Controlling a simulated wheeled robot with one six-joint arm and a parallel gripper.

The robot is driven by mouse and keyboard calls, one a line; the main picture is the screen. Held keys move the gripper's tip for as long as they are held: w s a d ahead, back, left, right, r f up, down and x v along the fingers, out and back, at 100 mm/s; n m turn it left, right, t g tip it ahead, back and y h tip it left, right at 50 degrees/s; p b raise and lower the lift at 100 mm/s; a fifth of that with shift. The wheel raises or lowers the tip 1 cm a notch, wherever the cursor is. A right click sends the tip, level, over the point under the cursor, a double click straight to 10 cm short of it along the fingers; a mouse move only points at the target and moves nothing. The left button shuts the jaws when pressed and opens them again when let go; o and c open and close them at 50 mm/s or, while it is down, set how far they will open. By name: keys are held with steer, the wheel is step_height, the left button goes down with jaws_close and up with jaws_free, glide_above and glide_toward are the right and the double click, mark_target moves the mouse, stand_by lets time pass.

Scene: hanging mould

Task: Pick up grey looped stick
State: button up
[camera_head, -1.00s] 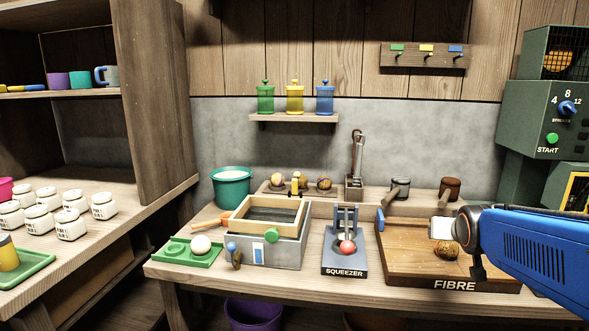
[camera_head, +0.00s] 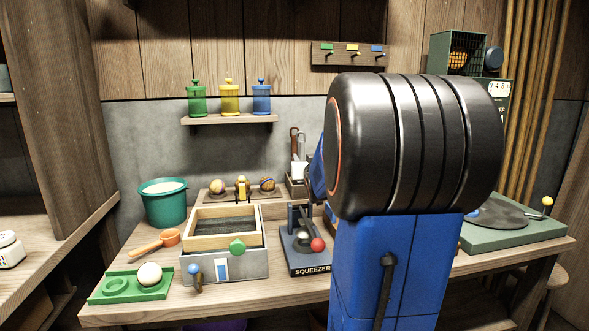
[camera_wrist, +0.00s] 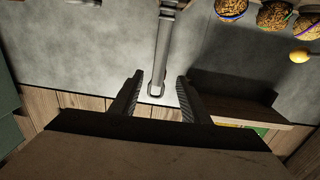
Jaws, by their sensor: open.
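The grey looped stick (camera_wrist: 165,45) runs down from the top of the wrist view, and its small loop lies between the fingertips of my gripper (camera_wrist: 157,88). The fingers are open, one on each side of the loop, with a gap showing on both sides. I cannot tell the depth between fingers and stick. In the head view, a holder block (camera_head: 297,186) with upright sticks stands at the back of the bench. My arm hides part of this area, and the gripper's fingers are not clear there.
Patterned balls (camera_wrist: 275,15) lie at the wrist view's upper right. In the head view, a squeezer (camera_head: 308,255), a framed box (camera_head: 222,262), a teal bucket (camera_head: 165,205) and a green tray (camera_head: 130,285) stand on the bench. A shelf with jars (camera_head: 229,121) hangs behind.

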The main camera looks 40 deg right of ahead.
mark_target(301, 153)
steer(key=x, duration=0.8)
steer(key=shift+d, duration=0.2)
steer(key=shift+w+d+f, duration=0.25)
steer(key=shift+w+d, duration=0.1)
steer(key=shift+w, duration=0.25)
steer(key=shift+f+x, duration=0.2)
steer(key=shift+x, duration=1.8)
steer(key=shift+c, duration=0.7)
jaws_close()
